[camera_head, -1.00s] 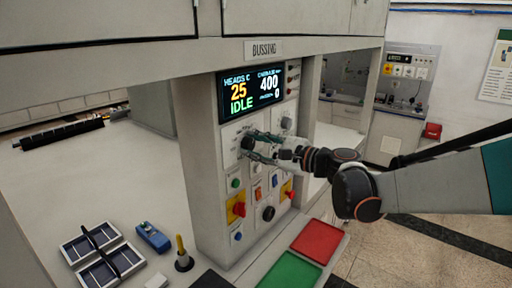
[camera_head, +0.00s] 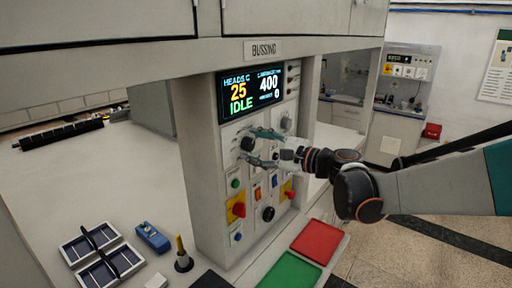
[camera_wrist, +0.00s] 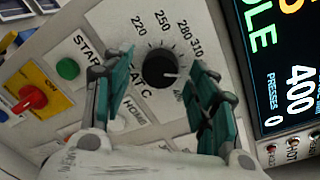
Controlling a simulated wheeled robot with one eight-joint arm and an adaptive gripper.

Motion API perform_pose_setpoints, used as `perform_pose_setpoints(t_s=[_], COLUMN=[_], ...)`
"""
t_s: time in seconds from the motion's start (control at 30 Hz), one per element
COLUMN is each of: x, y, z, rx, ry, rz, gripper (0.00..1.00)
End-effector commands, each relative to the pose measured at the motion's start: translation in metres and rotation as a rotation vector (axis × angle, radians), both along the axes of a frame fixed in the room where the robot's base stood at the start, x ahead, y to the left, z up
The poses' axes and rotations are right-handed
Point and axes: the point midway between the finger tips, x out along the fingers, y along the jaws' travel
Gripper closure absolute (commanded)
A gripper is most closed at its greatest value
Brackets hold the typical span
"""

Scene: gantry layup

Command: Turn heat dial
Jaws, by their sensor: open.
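The heat dial is a black round knob (camera_wrist: 160,70) with a white pointer line, ringed by printed numbers such as 220, 250, 280 and 310. In the wrist view the pointer aims right, past the 310 mark. The dial also shows in the head view (camera_head: 247,144) at the upper left of the panel. My gripper (camera_head: 257,147) is open, with teal fingers on either side of the dial. In the wrist view my gripper (camera_wrist: 160,85) has visible gaps between each finger and the knob. The display (camera_head: 251,93) above reads HEADS C 25, 400 and IDLE.
A second dark knob (camera_head: 286,123) is right of the dial. Below are a green button (camera_wrist: 68,69), a red-on-yellow switch (camera_wrist: 33,98) and other controls. Red (camera_head: 317,242) and green (camera_head: 290,271) trays lie on the ledge. Black trays (camera_head: 89,243) and a blue tool (camera_head: 152,237) lie left.

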Motion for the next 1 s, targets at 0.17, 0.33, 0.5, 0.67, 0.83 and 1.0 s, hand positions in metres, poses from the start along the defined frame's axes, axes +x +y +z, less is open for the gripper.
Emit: perform_pose_setpoints(t_s=[0.17,0.33,0.5,0.67,0.83,1.0], x=[-0.015,-0.036,-0.054,-0.065,-0.068,-0.068], y=[-0.022,-0.051,-0.075,-0.089,-0.094,-0.094], z=[0.001,0.003,0.005,0.006,0.006,0.006], rx=[0.0,0.0,0.0,0.0,0.0,0.0], ry=[0.0,0.0,0.0,0.0,0.0,0.0], rz=[-0.004,-0.005,-0.004,-0.003,-0.001,-0.001], gripper=[0.47,0.47,0.47,0.47,0.47,0.47])
